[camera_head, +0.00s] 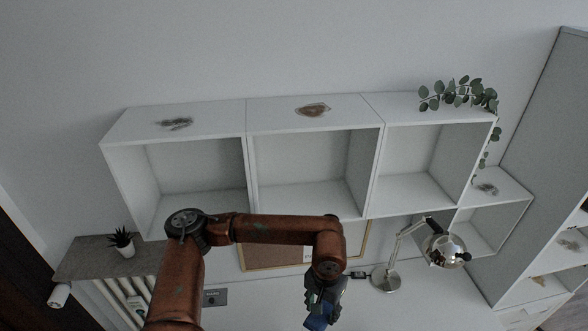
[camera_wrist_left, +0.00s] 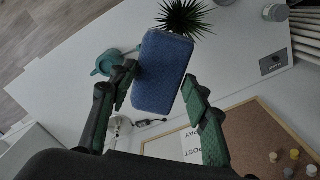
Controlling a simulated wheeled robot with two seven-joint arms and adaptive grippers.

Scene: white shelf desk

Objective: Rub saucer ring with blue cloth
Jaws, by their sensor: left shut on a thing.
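The blue cloth (camera_wrist_left: 163,72) looks like a thick rounded pad in the left wrist view. My left gripper (camera_wrist_left: 160,80) is shut on it, with one green finger on each side. In the head view my left gripper (camera_head: 325,296) hangs at the bottom centre, below the shelf boxes, and a dark blue bit of the cloth (camera_head: 317,322) shows under it. A brown, ring-like stain (camera_head: 313,110) lies on top of the middle shelf box, well above and apart from the gripper. It may be the saucer ring. My right gripper is not in view.
A dark smudge (camera_head: 175,124) marks the left box top; another (camera_head: 487,188) is at right. A trailing plant (camera_head: 460,94) sits on the right box. A desk lamp (camera_head: 386,277) stands right of my gripper. A spiky plant (camera_head: 122,241) is at left. A teal pot (camera_wrist_left: 106,62) shows below.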

